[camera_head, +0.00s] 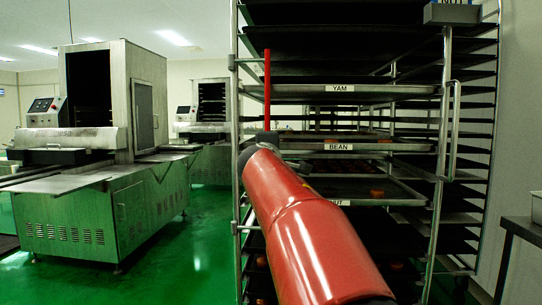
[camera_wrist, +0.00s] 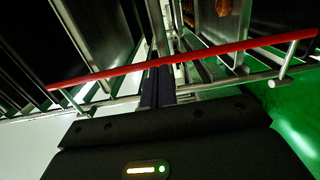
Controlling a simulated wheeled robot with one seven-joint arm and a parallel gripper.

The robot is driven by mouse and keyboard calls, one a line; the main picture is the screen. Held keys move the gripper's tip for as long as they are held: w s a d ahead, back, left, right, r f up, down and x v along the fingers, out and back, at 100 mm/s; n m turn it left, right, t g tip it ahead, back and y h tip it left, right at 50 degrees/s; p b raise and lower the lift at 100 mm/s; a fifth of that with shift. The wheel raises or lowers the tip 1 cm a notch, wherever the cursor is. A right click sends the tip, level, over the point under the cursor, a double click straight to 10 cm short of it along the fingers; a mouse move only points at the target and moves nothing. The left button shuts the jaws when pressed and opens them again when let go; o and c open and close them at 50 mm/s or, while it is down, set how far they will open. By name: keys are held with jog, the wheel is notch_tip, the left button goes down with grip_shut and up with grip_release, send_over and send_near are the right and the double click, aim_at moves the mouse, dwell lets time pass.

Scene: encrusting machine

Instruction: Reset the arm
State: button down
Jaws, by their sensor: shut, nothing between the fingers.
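My gripper (camera_wrist: 160,72) shows at the centre of the wrist view, with its dark fingers together and nothing between them. Its fingertips are close to a red bar handle (camera_wrist: 105,76) on the rack; I cannot tell whether they touch. In the head view the red handle (camera_head: 267,85) stands upright on the left side of the tall metal rack (camera_head: 446,100). My red arm reaches up from the bottom centre, and its dark end is in front of the handle's lower part. The fingers are not clear in the head view.
The rack holds trays labelled YAM (camera_head: 340,88), BEAN (camera_head: 338,147) and NUT, partly hidden by my arm. Some orange-brown pieces lie on trays. A large steel machine (camera_head: 80,215) stands at left, another (camera_head: 208,120) behind. Green floor (camera_head: 190,250) is clear between machine and rack.

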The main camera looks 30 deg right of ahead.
jog(key=d+b+v, duration=0.1)
jog(key=v, duration=0.5)
jog(key=shift+s, duration=0.6)
